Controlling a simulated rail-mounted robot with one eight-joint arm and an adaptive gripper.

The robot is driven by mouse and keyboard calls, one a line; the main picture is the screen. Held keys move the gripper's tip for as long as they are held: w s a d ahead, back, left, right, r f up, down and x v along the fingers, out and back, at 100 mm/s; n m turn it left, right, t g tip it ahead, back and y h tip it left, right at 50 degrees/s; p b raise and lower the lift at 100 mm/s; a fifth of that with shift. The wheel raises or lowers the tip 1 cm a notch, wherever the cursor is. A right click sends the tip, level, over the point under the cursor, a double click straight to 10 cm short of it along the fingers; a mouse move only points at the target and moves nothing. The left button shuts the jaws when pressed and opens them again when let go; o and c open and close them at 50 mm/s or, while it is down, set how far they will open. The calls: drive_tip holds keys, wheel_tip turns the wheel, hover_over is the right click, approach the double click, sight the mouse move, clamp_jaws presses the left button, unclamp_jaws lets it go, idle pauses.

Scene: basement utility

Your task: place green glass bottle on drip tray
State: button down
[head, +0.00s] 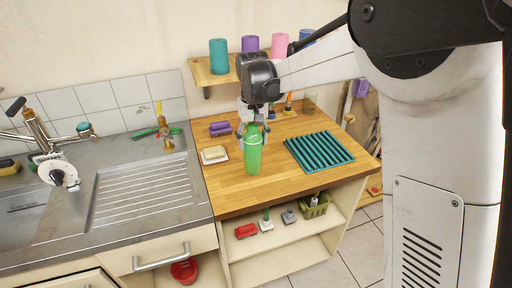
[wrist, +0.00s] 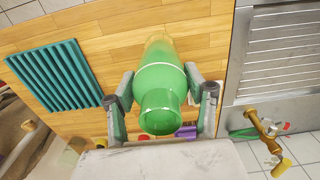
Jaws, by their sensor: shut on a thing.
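The green glass bottle (head: 253,150) is upright over the wooden counter in the head view. It also shows in the wrist view (wrist: 161,88), seen from above along its length. My gripper (head: 252,125) is shut on the bottle's upper part, with a finger on each side of it. I cannot tell whether the bottle's base touches the wood. The drip tray (head: 319,151) is a teal ribbed rectangle lying flat on the counter, to the right of the bottle and apart from it. In the wrist view the tray (wrist: 55,76) lies to the left of the bottle.
Left of the bottle are a soap dish (head: 214,155) and a purple brush (head: 220,129). The metal sink drainboard (head: 142,190) lies further left. A wall shelf (head: 211,75) with coloured cups is behind. Bare wood (head: 285,172) lies between bottle and tray.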

sight(257, 150)
drive_tip(key=shift+w+d+f, duration=0.6)
drive_tip(key=shift+f+p, duration=0.35)
drive_tip(key=shift+f, duration=1.55)
drive_tip(key=shift+f, duration=0.15)
drive_tip(key=c, duration=0.8)
unclamp_jaws()
drive_tip(key=shift+c, duration=0.2)
wheel_tip(257, 150, up, 12)
drive_tip(key=shift+s+r+b, duration=0.1)
drive_tip(key=shift+r+b, duration=0.15)
drive_tip(key=shift+b, duration=0.15)
